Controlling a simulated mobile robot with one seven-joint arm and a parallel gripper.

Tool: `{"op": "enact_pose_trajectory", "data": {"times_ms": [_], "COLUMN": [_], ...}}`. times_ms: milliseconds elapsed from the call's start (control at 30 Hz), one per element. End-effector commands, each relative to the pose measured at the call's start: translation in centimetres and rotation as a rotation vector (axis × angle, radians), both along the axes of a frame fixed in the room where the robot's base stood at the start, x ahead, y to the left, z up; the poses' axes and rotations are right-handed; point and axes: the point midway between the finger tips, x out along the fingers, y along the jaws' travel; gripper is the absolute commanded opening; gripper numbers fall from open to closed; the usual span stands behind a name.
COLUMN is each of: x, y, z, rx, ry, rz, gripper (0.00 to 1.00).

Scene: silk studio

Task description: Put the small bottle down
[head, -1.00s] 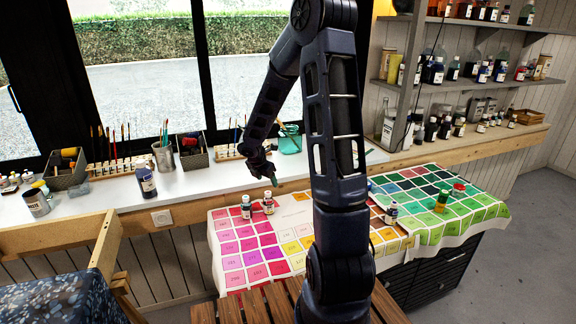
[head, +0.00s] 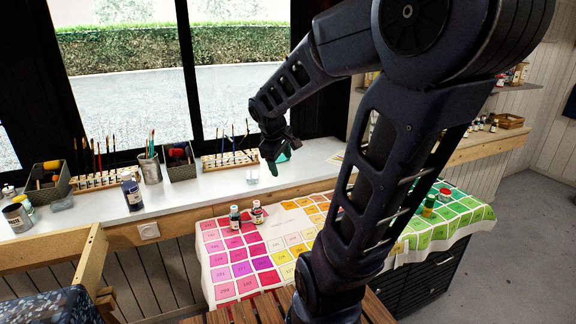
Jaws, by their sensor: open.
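My gripper (head: 272,165) is open, raised in front of the window counter, with its fingers pointing down. I see no bottle between its fingers, though they are small and dark here. Two small bottles stand upright side by side on the colour chart cloth (head: 215,262), at its back left. One is a dark bottle with a pale label (head: 235,219); the other has a reddish-brown body and white label (head: 257,213). My gripper is above and to the right of both, apart from them. Which one is the task's small bottle I cannot tell.
The white counter (head: 190,195) holds a larger dark bottle (head: 132,194), a tin (head: 17,217), brush racks and a clear glass (head: 252,173). A green-capped bottle (head: 444,195) stands on the chart's right. The chart's front left is bare. My arm hides its middle.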

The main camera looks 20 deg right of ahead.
Motion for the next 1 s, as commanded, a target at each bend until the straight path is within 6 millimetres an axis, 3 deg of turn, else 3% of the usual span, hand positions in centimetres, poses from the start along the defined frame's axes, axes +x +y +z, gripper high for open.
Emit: {"op": "enact_pose_trajectory", "data": {"times_ms": [300, 500, 1000], "x": [-7.3, -10.2, -11.1], "y": [1.2, 1.9, 2.2], "z": [2.9, 3.7, 3.9], "rx": [0.287, 0.432, 0.483], "ry": [-0.142, -0.18, -0.188], "rz": [-0.352, -0.491, -0.538], "gripper": [0.67, 0.67, 0.67]}}
